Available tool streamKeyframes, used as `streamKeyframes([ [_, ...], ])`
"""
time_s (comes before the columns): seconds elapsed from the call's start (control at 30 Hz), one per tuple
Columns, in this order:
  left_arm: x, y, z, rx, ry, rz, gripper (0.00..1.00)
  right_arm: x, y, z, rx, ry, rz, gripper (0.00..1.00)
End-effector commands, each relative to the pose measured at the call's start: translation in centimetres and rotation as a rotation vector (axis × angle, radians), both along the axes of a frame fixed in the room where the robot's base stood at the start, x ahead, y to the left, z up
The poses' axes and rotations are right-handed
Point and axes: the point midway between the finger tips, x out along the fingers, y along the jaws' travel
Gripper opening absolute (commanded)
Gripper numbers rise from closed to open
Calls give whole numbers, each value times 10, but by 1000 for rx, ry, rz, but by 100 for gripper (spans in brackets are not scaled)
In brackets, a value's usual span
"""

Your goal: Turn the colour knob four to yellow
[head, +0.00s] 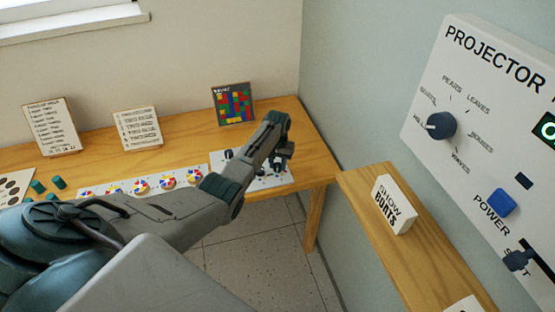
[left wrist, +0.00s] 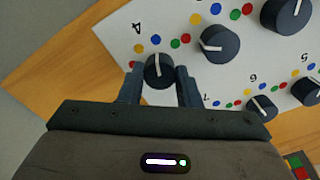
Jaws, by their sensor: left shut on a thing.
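The white knob panel (head: 268,183) lies at the right end of the wooden table. It also shows in the left wrist view (left wrist: 112,36), with dark knobs ringed by coloured dots. My left gripper (head: 281,160) is over the panel. In the left wrist view my left gripper (left wrist: 160,88) is shut on a dark knob (left wrist: 159,70) near the printed 4, one finger on each side. The knob's white pointer line points up in that view, towards a blue dot (left wrist: 155,40); a yellow dot (left wrist: 139,48) lies to the left. My right gripper is not in view.
Other knobs (left wrist: 220,43) stand close beside the gripped one. A row of colour wheels (head: 140,186) lies left of the panel.

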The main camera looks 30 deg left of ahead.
Motion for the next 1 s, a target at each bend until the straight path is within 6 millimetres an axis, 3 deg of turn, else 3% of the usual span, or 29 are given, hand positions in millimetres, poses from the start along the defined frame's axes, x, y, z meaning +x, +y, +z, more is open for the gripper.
streamKeyframes([
  [0.5, 1, 0, 3, 1, -2, 453, 8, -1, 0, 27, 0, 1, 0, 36],
  [1.0, 1, 1, 1, 2, -3, 654, 8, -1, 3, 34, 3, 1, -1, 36],
])
